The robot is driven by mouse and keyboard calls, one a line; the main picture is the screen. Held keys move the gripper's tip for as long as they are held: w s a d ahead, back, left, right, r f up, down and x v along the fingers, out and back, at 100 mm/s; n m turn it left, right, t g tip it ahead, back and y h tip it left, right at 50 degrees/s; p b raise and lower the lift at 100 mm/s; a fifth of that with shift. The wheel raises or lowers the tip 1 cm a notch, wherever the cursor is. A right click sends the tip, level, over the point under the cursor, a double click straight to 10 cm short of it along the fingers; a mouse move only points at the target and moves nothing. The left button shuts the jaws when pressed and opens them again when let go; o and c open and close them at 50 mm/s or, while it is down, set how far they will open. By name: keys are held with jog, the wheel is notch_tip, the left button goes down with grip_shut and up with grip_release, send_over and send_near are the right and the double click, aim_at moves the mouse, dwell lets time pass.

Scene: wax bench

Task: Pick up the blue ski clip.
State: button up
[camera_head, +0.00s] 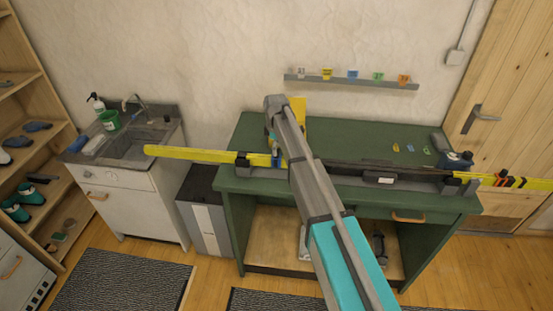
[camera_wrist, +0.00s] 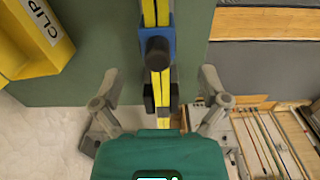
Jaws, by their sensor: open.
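The blue ski clip (camera_wrist: 171,46) sits around the yellow skis (camera_wrist: 163,12) in the wrist view, with a dark knob on its face. It also shows in the head view as a small blue patch (camera_head: 279,161) left of my arm. My gripper (camera_wrist: 160,80) is open and empty. Its two fingers are spread to either side of the skis, and the clip lies just beyond the fingertips, between their lines. I cannot tell the height gap between fingers and clip. In the head view my arm hides most of the gripper.
A yellow box labelled CLIP (camera_wrist: 25,50) stands beside the skis on the green bench (camera_head: 365,140). Dark vises (camera_head: 385,180) hold the skis along the front edge. A wall rail (camera_head: 350,83) carries several coloured blocks. A dark blue object (camera_head: 458,159) stands at the bench's right end.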

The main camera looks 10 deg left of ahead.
jog(key=shift+f, duration=0.15)
jog(key=shift+w+d+f+b, duration=0.1)
jog(key=shift+w+f+b, duration=0.05)
jog(key=shift+f+b, duration=2.4)
jog(key=shift+r, duration=0.1)
jog(key=c, duration=1.1)
jog(key=shift+c, duration=0.2)
jog(key=shift+r, duration=0.1)
notch_tip(320, 180, up, 10)
jog(key=p, duration=1)
